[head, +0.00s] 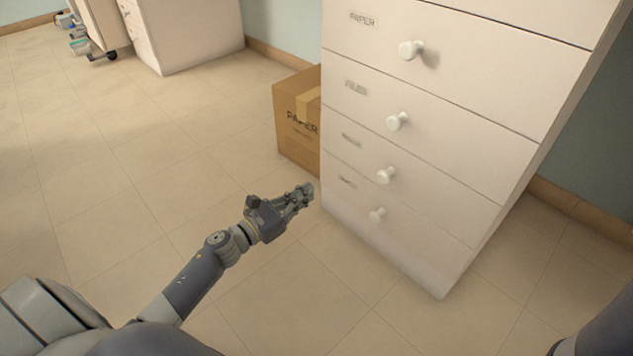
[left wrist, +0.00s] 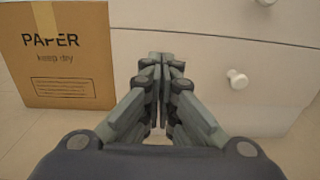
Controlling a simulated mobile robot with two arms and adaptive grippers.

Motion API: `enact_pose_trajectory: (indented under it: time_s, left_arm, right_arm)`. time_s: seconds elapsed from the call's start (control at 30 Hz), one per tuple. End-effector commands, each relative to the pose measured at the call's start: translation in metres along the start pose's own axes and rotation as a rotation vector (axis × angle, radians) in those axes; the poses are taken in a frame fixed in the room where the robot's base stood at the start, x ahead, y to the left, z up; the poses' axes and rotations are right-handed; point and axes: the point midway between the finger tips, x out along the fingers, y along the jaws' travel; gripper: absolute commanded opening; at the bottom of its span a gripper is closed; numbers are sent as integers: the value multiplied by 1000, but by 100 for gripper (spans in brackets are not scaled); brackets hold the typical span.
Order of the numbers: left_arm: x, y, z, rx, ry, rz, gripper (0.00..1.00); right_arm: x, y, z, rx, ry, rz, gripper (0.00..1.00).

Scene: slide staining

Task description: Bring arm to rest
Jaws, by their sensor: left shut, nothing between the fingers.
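My left gripper (head: 305,192) reaches out from the left in the head view, low in front of the left edge of a white drawer cabinet (head: 430,262). In the left wrist view the fingers of this gripper (left wrist: 163,68) are together, with nothing between them. They point toward the cabinet front, which also shows in the left wrist view (left wrist: 210,60). I cannot tell whether the fingertips touch it. My right gripper is not in view; only a dark part of my body shows at the lower right of the head view.
A brown cardboard box (head: 290,108) marked PAPER stands on the floor left of the cabinet. The cabinet's drawers are closed and have round white knobs (head: 397,121). Another white cabinet (head: 190,35) stands at the back left. The tiled floor (head: 100,180) on the left is clear.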

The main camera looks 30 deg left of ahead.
Motion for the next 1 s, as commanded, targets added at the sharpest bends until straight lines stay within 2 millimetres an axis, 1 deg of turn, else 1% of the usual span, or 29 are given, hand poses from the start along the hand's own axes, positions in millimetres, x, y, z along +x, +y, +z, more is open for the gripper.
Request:
enact_pose_trajectory:
  time_s: [0.03, 0.1, 0.2, 0.43, 0.5, 0.57, 0.67, 0.7, 0.77, 0.8, 0.87, 0.9, 0.97, 1.0]
  left_arm:
    - [-8, 0, 2, -2, 1, 0, 0]
    - [-16, 0, 2, -2, 0, 1, 0]
    - [-23, 0, 2, 0, -1, -1, 0]
    - [-27, 0, 1, -2, -3, -1, 0]
    - [-26, -6, 8, -29, -13, -11, 0]
    - [-24, -17, 22, -87, -35, -32, 0]
    - [-19, -50, 64, -272, -100, -101, 0]
    - [-18, -68, 87, -375, -132, -143, 0]
    - [-19, -95, 125, -548, -180, -216, 0]
    - [-20, -113, 151, -667, -210, -271, 0]
    - [-25, -137, 190, -845, -250, -359, 0]
    - [-30, -153, 217, -963, -273, -423, 0]
    - [-39, -174, 257, -1137, -300, -525, 0]
    - [-46, -186, 284, -1253, -315, -598, 0]
  right_arm:
    - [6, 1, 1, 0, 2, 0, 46]
    - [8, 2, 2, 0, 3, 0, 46]
    - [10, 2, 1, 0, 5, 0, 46]
    - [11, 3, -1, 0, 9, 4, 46]
    - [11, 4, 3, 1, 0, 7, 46]
    - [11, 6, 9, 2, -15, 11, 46]
    - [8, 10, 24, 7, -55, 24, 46]
    - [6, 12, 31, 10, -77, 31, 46]
    - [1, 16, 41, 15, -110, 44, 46]
    - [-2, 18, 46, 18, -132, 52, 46]
    - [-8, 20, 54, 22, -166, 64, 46]
    - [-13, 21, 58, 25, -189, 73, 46]
    - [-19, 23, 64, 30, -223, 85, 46]
    - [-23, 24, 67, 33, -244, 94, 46]
